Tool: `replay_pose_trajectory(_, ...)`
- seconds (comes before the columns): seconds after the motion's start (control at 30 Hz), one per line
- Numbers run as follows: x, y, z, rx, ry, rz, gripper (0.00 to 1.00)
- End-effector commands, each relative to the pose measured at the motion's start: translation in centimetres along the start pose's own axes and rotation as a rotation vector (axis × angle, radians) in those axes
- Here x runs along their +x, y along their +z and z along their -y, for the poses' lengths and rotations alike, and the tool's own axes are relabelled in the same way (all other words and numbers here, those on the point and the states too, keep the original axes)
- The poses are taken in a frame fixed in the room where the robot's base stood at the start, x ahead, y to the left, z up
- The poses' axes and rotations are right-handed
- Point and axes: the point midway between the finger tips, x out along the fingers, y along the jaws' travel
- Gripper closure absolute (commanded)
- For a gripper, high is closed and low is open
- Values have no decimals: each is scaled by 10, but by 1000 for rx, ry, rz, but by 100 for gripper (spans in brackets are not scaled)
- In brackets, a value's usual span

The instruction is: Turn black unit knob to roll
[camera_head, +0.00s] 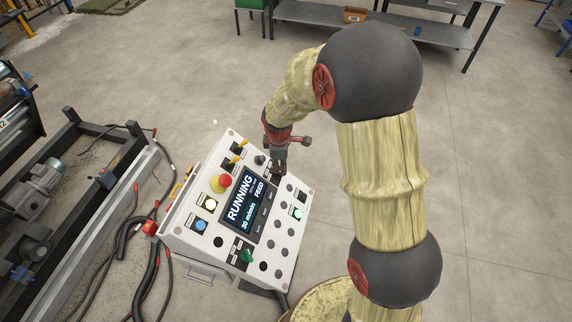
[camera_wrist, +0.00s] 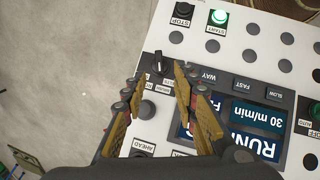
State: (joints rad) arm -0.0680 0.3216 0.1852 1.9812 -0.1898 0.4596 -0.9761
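The control panel (camera_head: 205,247) is a tilted white box with a lit screen (camera_head: 247,203) reading RUNNING and 30 m/min. In the wrist view, a black knob (camera_wrist: 157,64) with a pointer ridge sits on a small dark label plate; its lettering is too small to read surely. My gripper (camera_wrist: 158,76) is open, with one fingertip on each side of this knob. I cannot tell whether the fingers touch it. In the head view, my gripper (camera_head: 279,167) is over the panel's upper right edge and mostly hides the knob.
A round black control (camera_wrist: 147,109) is close to my left finger. Hoses (camera_head: 150,255) and machine rails (camera_head: 120,205) are at left; floor is clear at right.

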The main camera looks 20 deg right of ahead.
Motion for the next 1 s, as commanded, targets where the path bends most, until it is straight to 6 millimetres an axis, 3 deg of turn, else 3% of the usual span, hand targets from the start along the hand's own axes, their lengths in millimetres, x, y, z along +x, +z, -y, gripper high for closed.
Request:
replay_pose_trajectory(0.17, 6, 0, -1, -49, 3, -2, 71)
replay_pose_trajectory(0.63, 70, 0, 0, -47, 2, -2, 71)
replay_pose_trajectory(1.0, 78, -1, -1, -47, 4, -3, 71)
